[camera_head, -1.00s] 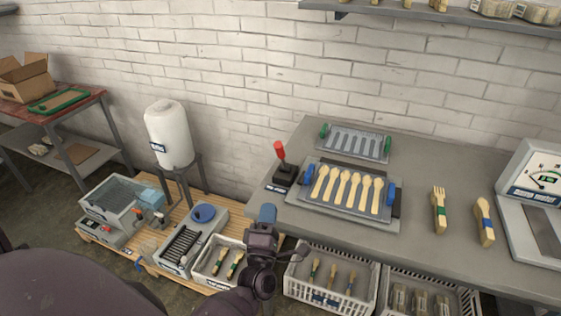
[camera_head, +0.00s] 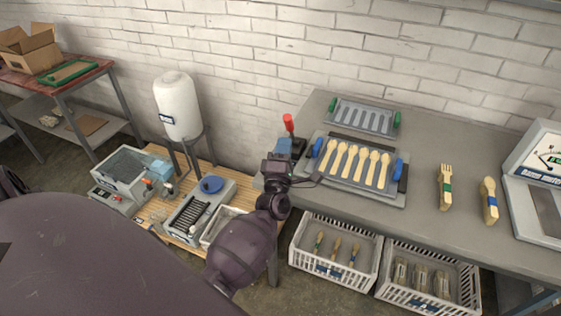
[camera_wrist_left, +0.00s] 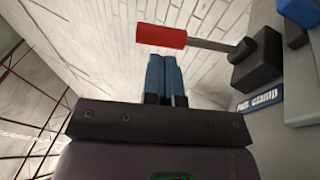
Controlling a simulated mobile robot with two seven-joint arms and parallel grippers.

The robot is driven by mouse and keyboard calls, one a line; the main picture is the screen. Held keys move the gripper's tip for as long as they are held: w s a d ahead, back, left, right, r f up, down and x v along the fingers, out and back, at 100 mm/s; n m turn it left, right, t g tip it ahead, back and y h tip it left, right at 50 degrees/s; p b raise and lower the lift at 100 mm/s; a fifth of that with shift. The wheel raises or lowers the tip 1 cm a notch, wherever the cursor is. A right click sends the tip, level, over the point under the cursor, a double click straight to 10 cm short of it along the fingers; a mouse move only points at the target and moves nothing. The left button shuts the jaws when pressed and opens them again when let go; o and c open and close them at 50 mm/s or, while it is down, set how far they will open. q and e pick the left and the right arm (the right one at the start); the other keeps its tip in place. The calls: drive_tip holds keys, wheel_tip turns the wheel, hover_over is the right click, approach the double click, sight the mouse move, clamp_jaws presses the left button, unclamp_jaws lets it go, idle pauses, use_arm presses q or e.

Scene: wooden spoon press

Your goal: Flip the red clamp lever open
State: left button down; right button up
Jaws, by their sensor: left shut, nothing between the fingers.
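The red clamp lever (camera_head: 289,123) stands up at the left end of the grey table, beside the spoon tray. In the left wrist view its red grip (camera_wrist_left: 161,36) sits on a grey rod that runs right to a dark block (camera_wrist_left: 257,60) above a "clamp" label. My left gripper (camera_head: 284,143) is just in front of the lever and hides its base in the head view. In the wrist view its blue fingers (camera_wrist_left: 164,60) are together, empty, with their tips just below the red grip in the picture. I cannot tell whether they touch it. My right gripper is not in view.
The tray (camera_head: 312,187) of wooden spoons with blue end handles lies close right of my left gripper. A slotted tray (camera_head: 363,118) with green handles lies behind it. Crates (camera_head: 376,262) stand below the table's front edge. The table's right middle holds a fork and a spoon.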

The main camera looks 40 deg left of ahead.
sight(288, 126)
use_arm(q)
drive_tip(key=shift+x, duration=1.15)
drive_tip(key=shift+w+a+r, duration=0.2)
drive_tip(key=shift+w+a, duration=0.05)
drive_tip(key=shift+w, duration=0.25)
drive_tip(key=shift+r, duration=0.1)
